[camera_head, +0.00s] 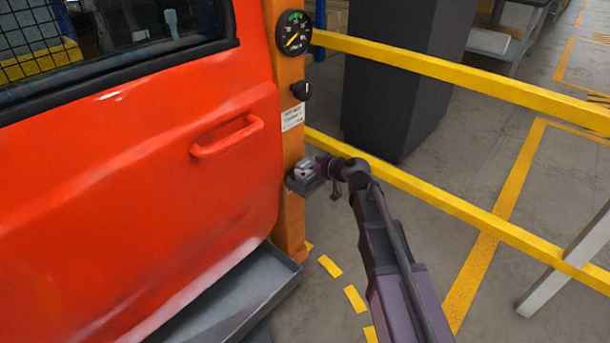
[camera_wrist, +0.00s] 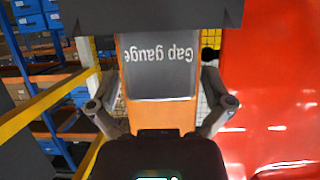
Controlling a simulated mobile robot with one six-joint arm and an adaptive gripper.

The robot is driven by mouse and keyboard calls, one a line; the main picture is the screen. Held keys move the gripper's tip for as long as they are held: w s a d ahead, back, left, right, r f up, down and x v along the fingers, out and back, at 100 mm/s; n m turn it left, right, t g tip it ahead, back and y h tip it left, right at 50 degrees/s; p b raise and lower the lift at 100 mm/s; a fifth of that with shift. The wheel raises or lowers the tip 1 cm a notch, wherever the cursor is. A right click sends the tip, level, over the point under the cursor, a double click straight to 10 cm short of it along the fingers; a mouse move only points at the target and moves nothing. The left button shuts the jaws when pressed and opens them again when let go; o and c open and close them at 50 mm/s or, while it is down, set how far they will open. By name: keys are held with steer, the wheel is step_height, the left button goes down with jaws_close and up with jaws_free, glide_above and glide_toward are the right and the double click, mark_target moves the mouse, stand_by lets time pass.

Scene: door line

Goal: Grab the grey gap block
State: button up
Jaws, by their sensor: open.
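The grey gap block (camera_wrist: 157,72) fills the middle of the wrist view, with "Gap gauge" lettered on it upside down. In the head view the block (camera_head: 303,170) sits on a small dark shelf (camera_head: 304,187) on the orange post. My gripper (camera_head: 322,168) is right at the block, coming from the right. In the wrist view the two fingers of my gripper (camera_wrist: 160,80) are spread, one on each side of the block, with visible gaps. The block's far side is hidden.
A red door (camera_head: 140,170) with a handle stands left of the orange post (camera_head: 290,215). A dial (camera_head: 293,33) and a black knob (camera_head: 301,89) are above the shelf. Yellow rails (camera_head: 450,195) and a dark cabinet (camera_head: 400,90) stand behind my arm.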

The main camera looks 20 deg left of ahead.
steer(key=shift+a, duration=0.1)
stand_by(0.5)
steer(key=c, duration=1.2)
steer(key=shift+r, duration=0.15)
steer(key=shift+c, duration=0.2)
step_height(320, 180, up, 2)
steer(key=shift+r+p, duration=0.1)
steer(key=shift+p, duration=1.15)
steer(key=shift+r+p, duration=0.8)
steer(key=shift+p, duration=0.05)
steer(key=s+d, duration=0.1)
steer(key=s, duration=1.5)
steer(key=shift+r+p, duration=0.45)
steer(key=shift+r, duration=0.15)
